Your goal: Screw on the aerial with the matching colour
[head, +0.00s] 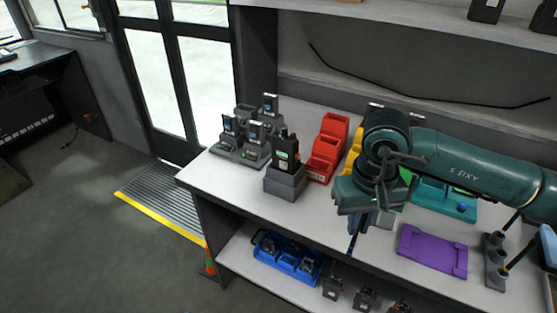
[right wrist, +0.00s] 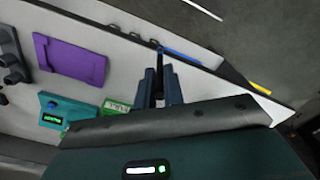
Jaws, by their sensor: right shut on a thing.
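A black handheld radio (head: 287,152) stands upright in a grey block holder (head: 285,183) near the left part of the bench. It has a small green label and a little orange at its side. My right gripper (head: 356,222) is over the front edge of the bench, to the right of the radio and apart from it. In the right wrist view its fingers (right wrist: 160,88) are shut on a thin dark aerial (right wrist: 161,62). My left gripper is not in view.
Red bins (head: 327,150) stand right of the radio, and grey chargers (head: 241,150) with small devices behind it to the left. A purple tray (head: 432,250) and a teal box (head: 449,200) are further right. A blue tray (head: 286,258) is on the lower shelf.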

